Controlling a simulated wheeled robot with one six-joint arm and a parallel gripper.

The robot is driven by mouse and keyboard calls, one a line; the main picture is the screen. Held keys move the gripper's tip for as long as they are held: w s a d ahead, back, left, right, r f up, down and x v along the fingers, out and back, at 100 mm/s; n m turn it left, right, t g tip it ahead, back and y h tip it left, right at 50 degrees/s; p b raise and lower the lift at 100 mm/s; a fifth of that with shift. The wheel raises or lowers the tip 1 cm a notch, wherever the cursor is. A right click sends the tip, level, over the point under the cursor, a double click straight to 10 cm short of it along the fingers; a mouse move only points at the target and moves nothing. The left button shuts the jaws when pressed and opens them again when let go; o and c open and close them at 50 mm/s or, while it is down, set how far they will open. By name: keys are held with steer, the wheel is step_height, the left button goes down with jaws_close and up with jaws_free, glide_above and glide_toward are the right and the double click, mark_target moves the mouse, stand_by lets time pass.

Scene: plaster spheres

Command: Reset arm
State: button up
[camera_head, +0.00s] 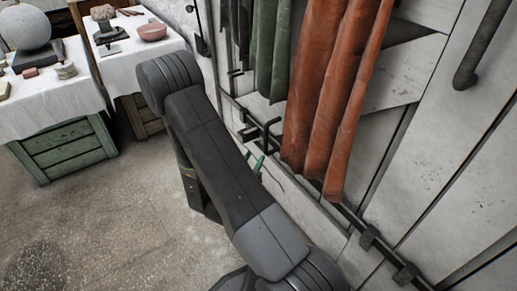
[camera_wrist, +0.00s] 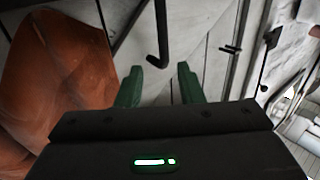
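My gripper (camera_wrist: 158,84) shows in the wrist view, with its two green fingers apart and nothing between them. It points toward a white plank wall (camera_wrist: 205,55), and an orange-brown hanging cloth (camera_wrist: 58,75) is close on its left. In the head view my dark arm runs from the bottom edge up toward the upper left, beside the wall. Small green parts show past the arm in the head view, but most of the gripper is hidden there.
Orange-brown cloths (camera_head: 330,95) and green cloths (camera_head: 268,50) hang on the wall at the right. A white-covered table (camera_head: 40,108) on green crates (camera_head: 68,147) holds a grey sphere (camera_head: 25,27). A pink bowl (camera_head: 152,32) stands on another table. The floor (camera_head: 110,220) at lower left is clear.

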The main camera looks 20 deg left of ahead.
mark_target(266, 137)
steer(key=shift+s, duration=0.6)
steer(key=w+b, duration=0.1)
steer(key=w, duration=0.8)
steer(key=w+b, duration=0.1)
steer(key=w, duration=0.3)
steer(key=shift+w+d+b, duration=0.15)
steer(key=shift+d+b, duration=0.15)
steer(key=shift+d, duration=0.05)
steer(key=shift+w, duration=0.35)
steer(key=shift+r, duration=0.1)
